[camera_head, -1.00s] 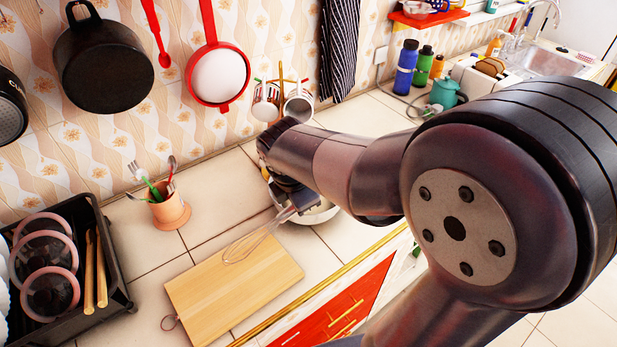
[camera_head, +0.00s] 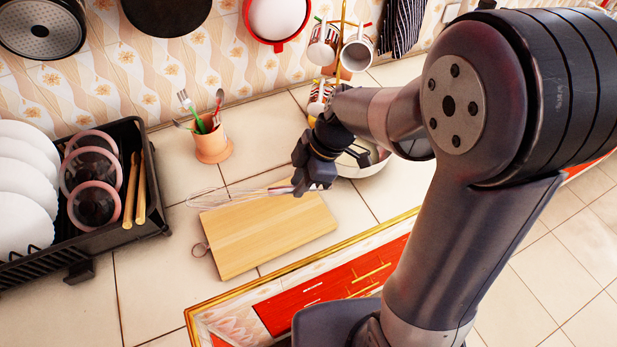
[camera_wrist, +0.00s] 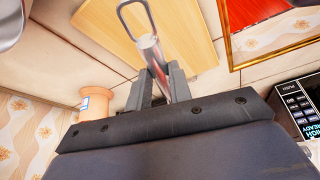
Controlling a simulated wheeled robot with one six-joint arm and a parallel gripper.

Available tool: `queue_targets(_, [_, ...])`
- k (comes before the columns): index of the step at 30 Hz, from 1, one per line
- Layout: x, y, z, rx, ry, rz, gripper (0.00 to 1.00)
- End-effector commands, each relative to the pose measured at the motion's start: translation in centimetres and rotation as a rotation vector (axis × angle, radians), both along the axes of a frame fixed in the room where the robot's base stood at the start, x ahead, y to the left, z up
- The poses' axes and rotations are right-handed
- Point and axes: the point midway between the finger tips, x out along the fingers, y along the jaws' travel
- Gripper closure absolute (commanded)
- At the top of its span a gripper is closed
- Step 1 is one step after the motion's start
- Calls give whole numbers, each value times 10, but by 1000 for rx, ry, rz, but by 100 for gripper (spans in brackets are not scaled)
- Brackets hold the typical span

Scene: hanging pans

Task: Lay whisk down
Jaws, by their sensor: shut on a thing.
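The whisk (camera_head: 212,197) is held near level, its wire end pointing left over the upper left corner of the wooden cutting board (camera_head: 265,235). I cannot tell whether the wires touch the board or counter. My gripper (camera_head: 296,182) is shut on the whisk's handle, at the board's upper right. In the wrist view, the metal handle of the whisk (camera_wrist: 150,50) runs between the two fingers of my gripper (camera_wrist: 160,85), with a loop at its far end. The board (camera_wrist: 190,30) lies beyond it. The fingers' far sides are hidden.
An orange utensil cup (camera_head: 212,144) stands behind the whisk. A black dish rack (camera_head: 155,205) stands left. Tiled counter is free between rack and board.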

Motion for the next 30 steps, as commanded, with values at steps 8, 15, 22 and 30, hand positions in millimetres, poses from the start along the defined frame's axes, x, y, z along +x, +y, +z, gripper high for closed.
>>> queue_targets(8, [0,0,-12,2,3,-2,100])
queue_targets(15, [0,0,-32,2,2,-2,100])
queue_targets(22, [0,0,-53,1,3,-2,100])
queue_targets(30, [0,0,-79,1,1,-2,100])
